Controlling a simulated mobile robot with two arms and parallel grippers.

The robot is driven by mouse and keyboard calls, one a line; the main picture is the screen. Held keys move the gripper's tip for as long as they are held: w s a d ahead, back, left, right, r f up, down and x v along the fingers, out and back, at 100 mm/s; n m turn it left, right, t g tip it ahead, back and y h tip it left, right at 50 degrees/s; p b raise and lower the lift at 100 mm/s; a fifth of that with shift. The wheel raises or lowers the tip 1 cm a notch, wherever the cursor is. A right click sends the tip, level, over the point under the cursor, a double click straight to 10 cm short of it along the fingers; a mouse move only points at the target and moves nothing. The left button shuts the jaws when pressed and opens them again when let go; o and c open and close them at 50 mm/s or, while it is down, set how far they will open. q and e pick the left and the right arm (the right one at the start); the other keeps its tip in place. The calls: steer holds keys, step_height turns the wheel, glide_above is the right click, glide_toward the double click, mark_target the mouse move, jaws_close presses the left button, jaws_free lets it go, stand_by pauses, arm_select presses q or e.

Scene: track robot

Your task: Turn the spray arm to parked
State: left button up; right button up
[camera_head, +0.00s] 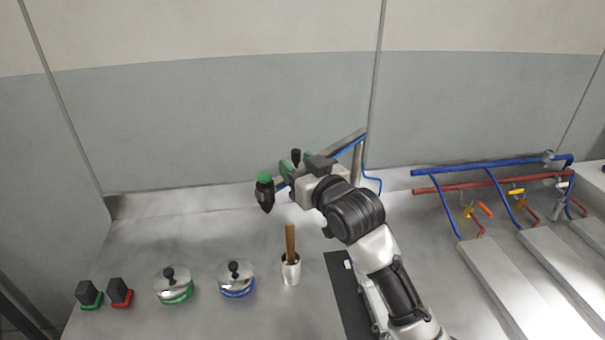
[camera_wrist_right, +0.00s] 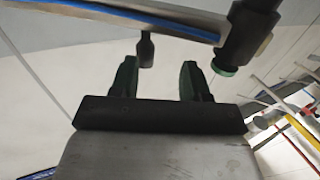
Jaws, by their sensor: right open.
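The spray arm (camera_head: 348,142) is a grey bar with a blue hose along it, at the back of the counter. It runs left from its post, partly hidden behind my right gripper, to a black nozzle with a green top (camera_head: 265,192). A small black upright handle (camera_head: 296,154) stands on the bar. My right gripper (camera_head: 295,167) is open at the bar. In the right wrist view the bar (camera_wrist_right: 130,15) crosses the top and the handle (camera_wrist_right: 146,50) shows between the open green fingertips (camera_wrist_right: 158,72), nearer the left one. I cannot tell whether they touch. My left gripper is out of view.
A steel cup with a wooden-handled tool (camera_head: 290,262) stands below my gripper. Two lidded pots, blue (camera_head: 237,290) and green (camera_head: 176,295), and two black blocks are further left. Blue and red pipes with valves (camera_head: 490,175) are at the right. The back wall is close behind.

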steer(key=shift+s+d+p, duration=0.15)
steer(key=shift+s+p, duration=0.7)
steer(key=shift+s, duration=1.35)
